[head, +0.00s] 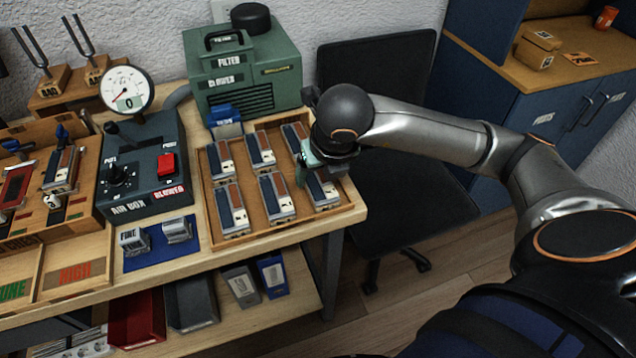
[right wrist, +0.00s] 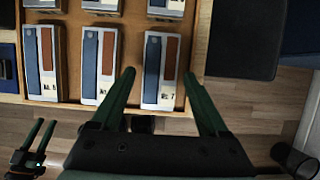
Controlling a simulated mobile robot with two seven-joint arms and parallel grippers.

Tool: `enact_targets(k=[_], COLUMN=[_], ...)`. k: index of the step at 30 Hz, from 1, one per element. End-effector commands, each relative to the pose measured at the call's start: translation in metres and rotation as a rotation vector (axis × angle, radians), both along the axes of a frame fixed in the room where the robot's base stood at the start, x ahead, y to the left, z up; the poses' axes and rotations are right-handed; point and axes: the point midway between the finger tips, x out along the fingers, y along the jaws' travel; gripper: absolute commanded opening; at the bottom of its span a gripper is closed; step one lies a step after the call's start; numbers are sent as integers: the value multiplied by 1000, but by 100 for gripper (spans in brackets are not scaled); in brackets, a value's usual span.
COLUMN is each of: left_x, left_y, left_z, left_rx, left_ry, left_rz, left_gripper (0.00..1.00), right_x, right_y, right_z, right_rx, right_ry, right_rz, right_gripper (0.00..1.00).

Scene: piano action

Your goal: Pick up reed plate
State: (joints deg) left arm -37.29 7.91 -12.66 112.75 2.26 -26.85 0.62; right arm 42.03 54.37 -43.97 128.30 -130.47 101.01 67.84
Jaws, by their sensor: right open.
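Several reed plates, each a pale block with a blue strip and a brown strip, lie in a wooden tray (head: 290,236) at the bench's right end. My right gripper (head: 310,168) is over the front right reed plate (head: 322,192) and partly hides it. In the right wrist view this reed plate (right wrist: 160,60), with a 7 on its label, lies between the spread green fingers of my right gripper (right wrist: 160,74); nothing is held. Whether the fingers reach down beside it I cannot tell. My left gripper (right wrist: 36,140) shows small at the lower left, its fingers apart.
A green blower box (head: 245,75) stands behind the tray. The air box (head: 145,165) with its round gauge (head: 127,88) stands left of it. A dark chair (head: 385,140) is right of the bench.

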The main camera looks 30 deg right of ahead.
Motion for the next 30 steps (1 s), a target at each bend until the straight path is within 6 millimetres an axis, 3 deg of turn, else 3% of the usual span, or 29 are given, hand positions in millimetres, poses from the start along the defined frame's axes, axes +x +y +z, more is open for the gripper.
enact_targets(k=[6, 14, 30], left_x=[0, -1, -1], left_y=[0, 0, 0], left_z=[0, -2, -3], left_rx=[0, 0, 1], left_ry=[-2, 2, 5], left_rz=[0, 0, 0], left_gripper=[50, 50, 50], right_x=[8, 9, 9], right_y=[-2, -2, -2], right_z=[-24, -25, -25], right_rx=[2, 1, 2], right_ry=[1, 1, 0], right_rz=[-1, 0, 1], right_gripper=[78, 76, 16])
